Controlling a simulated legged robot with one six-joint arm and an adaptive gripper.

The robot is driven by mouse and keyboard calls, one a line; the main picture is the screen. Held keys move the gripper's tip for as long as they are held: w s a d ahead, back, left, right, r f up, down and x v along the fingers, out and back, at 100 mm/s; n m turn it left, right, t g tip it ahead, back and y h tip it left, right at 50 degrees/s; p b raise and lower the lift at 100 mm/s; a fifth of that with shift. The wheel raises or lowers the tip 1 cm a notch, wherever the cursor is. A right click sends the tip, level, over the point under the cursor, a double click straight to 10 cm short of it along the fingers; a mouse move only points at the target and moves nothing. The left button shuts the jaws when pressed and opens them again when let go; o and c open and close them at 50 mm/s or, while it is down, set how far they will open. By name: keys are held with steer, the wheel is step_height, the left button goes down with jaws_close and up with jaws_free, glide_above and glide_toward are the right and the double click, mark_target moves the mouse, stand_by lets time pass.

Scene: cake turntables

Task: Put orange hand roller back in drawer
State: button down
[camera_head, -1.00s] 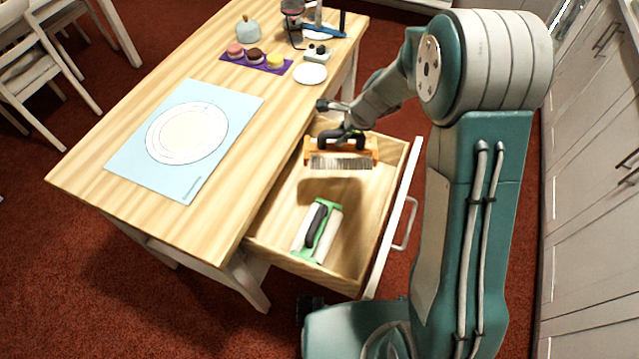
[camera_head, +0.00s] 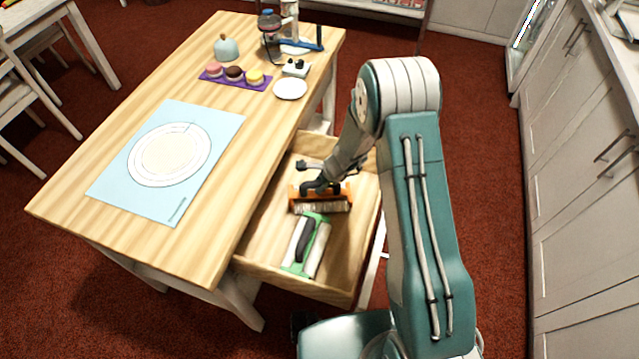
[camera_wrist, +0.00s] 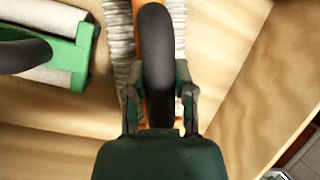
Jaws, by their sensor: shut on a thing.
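The orange hand roller (camera_head: 344,190) has a black handle and a pale bristly roller. It is inside the open wooden drawer (camera_head: 262,232), behind the green hand roller (camera_head: 305,246). My gripper (camera_head: 318,187) is shut on the orange roller's black handle. In the wrist view my gripper's fingers (camera_wrist: 158,102) sit on both sides of the handle, with the orange frame (camera_wrist: 138,22) beneath. I cannot tell whether the roller touches the drawer floor. The green roller also shows at upper left in the wrist view (camera_wrist: 84,50), apart from the orange one.
The wooden table (camera_head: 215,115) stands left of the drawer, with a blue mat (camera_head: 112,188), a purple tray of macarons (camera_head: 207,78) and a white plate (camera_head: 290,89). White cabinets (camera_head: 575,130) stand at right. Drawer floor behind the orange roller is partly clear.

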steer(key=shift+a, duration=0.35)
steer(key=shift+s+d+f, duration=0.1)
steer(key=shift+d+f, duration=0.25)
steer(key=shift+s+f, duration=0.15)
steer(key=shift+f, duration=0.15)
steer(key=c, duration=0.5)
jaws_free()
steer(key=shift+a+f, duration=0.1)
steer(key=shift+c, duration=0.2)
steer(key=shift+o, duration=0.5)
steer(key=shift+a, duration=0.1)
steer(key=shift+w, duration=0.2)
steer(key=shift+r, duration=0.6)
steer(key=v, duration=1.2)
steer(key=shift+r, duration=0.3)
